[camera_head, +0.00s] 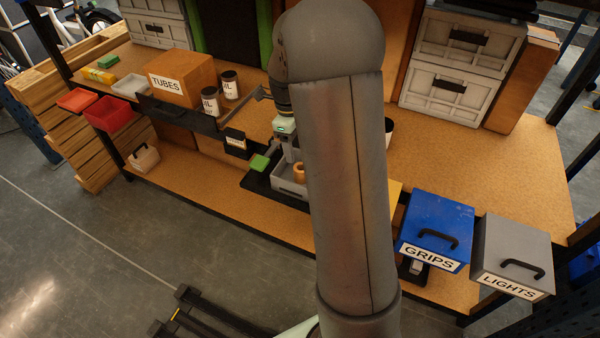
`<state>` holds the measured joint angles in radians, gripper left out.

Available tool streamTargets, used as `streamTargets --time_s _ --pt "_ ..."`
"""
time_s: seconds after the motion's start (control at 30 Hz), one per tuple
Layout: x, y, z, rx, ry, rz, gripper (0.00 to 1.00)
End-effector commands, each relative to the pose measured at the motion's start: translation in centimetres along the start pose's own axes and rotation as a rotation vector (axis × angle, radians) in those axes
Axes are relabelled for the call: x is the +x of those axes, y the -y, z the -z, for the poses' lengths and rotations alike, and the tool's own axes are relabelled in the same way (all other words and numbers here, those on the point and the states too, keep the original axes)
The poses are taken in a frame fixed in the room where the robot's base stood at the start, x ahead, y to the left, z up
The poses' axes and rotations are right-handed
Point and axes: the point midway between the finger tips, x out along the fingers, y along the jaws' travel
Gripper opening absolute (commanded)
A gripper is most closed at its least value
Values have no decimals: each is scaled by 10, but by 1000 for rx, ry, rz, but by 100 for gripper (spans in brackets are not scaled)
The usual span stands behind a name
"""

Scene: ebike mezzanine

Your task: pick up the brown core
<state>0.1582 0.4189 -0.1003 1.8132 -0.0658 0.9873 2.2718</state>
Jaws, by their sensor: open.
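The brown core (299,173) is a small orange-brown cylinder with a dark hole in its top. It appears to stand in a grey tray (287,187), right beside my arm, which hides part of the tray. My gripper (288,157) points down just above and to the left of the core. It looks apart from the core and holds nothing that I can see. Its fingers are small and partly unclear in this view.
A green block (260,162) and a small dark labelled box (236,141) are left of the tray. The GRIPS box (438,220) and LIGHTS box (515,245) are at right.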

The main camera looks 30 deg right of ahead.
Motion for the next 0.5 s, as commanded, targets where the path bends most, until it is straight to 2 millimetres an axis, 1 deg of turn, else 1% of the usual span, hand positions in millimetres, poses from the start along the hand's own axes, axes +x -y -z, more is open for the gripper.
streamTargets --time_s 0.03,0.13,0.23,0.4,0.5 --pt "11 0 1 1 -2 -3 63" --pt "28 0 1 0 -2 -4 63" --pt "39 0 0 0 -1 -2 63" --pt "48 0 1 0 -1 -1 63" --pt "62 1 2 0 -2 -4 63"
